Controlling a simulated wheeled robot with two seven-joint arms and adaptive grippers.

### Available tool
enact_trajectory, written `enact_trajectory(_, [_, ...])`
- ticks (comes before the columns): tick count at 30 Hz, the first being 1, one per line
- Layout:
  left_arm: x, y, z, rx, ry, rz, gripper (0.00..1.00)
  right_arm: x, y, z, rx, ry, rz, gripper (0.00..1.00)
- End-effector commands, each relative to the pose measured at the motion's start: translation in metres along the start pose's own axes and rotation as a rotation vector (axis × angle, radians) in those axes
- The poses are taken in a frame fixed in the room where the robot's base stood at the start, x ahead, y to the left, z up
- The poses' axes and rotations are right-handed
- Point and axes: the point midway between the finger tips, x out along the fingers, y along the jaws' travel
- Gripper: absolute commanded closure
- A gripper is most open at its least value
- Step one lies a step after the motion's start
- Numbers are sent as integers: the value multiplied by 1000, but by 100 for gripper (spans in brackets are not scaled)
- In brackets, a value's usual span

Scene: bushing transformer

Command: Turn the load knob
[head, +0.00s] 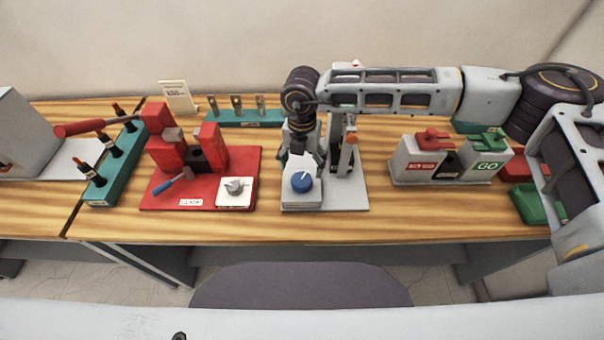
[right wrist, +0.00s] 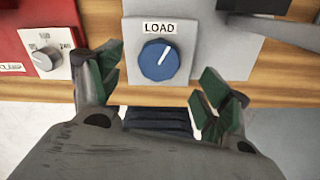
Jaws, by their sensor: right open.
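The blue load knob (head: 302,183) sits on a light grey block on a grey base plate (head: 345,195) in the middle of the table. Its white pointer line tilts to the upper right in the right wrist view (right wrist: 158,60), below a label reading LOAD. My right gripper (head: 304,160) points down at the knob block from above. In the right wrist view its green-padded fingers (right wrist: 158,88) are open, one on each side of the knob, and appear apart from it. My left gripper is not in view.
A red clamp fixture (head: 250,163) with a grey dial (head: 235,187) stands left of the load base. A grey box with red and green GO blocks (head: 450,160) stands to the right. A grey upright post (head: 348,150) rises behind the knob. The table's front edge is close.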

Motion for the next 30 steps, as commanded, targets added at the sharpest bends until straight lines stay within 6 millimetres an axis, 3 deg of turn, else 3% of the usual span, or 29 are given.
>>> enact_trajectory(9, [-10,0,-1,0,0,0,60,40,0,-1,0,3,-3,23])
enact_trajectory(15, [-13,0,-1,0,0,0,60,56,0,0,0,1,-1,23])
enact_trajectory(27, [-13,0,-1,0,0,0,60,61,0,0,0,1,-1,23])
enact_trajectory(30, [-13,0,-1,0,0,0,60,61,0,0,0,1,-1,34])
